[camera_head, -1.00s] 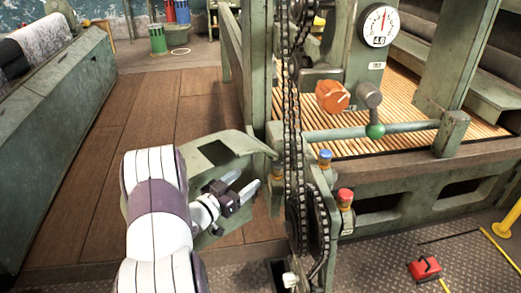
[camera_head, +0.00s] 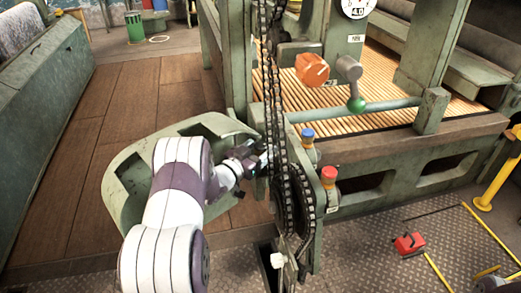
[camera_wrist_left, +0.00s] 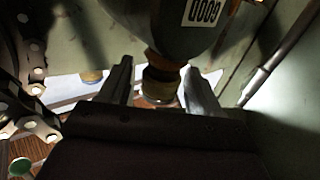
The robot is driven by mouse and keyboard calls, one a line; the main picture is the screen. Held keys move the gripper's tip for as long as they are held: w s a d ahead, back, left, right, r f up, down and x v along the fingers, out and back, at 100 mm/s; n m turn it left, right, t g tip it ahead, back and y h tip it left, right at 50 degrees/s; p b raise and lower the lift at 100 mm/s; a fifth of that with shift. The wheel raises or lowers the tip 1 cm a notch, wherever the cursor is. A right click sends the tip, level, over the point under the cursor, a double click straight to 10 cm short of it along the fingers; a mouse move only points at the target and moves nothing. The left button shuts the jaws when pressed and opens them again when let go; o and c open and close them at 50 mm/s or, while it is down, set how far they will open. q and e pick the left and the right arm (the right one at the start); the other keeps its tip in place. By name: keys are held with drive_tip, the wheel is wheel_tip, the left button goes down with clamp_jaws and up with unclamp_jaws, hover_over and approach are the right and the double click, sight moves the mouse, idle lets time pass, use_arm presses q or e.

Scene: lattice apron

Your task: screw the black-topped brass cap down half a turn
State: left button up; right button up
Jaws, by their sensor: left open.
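My left gripper (camera_head: 254,160) reaches in beside the green machine post, behind the chains, where its tips are partly hidden. In the left wrist view the open fingers (camera_wrist_left: 160,92) stand one on each side of a dark-ended brass cap (camera_wrist_left: 159,82). Gaps show on both sides, and I cannot tell any contact. The black-topped cap is not visible in the head view. A blue-topped cap (camera_head: 307,136) and a red-topped cap (camera_head: 328,176) stand to the right of the chains.
The black chains (camera_head: 272,100) hang close to the left gripper. A green curved plate (camera_head: 125,185) lies behind my left arm. A red box (camera_head: 409,244) is on the floor.

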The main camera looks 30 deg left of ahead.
use_arm(q)
drive_tip(key=c, duration=0.9)
drive_tip(key=shift+r+m+h, duration=0.1)
drive_tip(key=shift+m+h, duration=0.4)
drive_tip(key=shift+h, duration=0.1)
drive_tip(key=shift+c, duration=0.2)
drive_tip(key=shift+m+g+h, duration=0.3)
drive_tip(key=shift+m+h, duration=0.1)
drive_tip(key=shift+h, duration=0.4)
drive_tip(key=o, duration=0.9)
drive_tip(key=shift+o, duration=0.2)
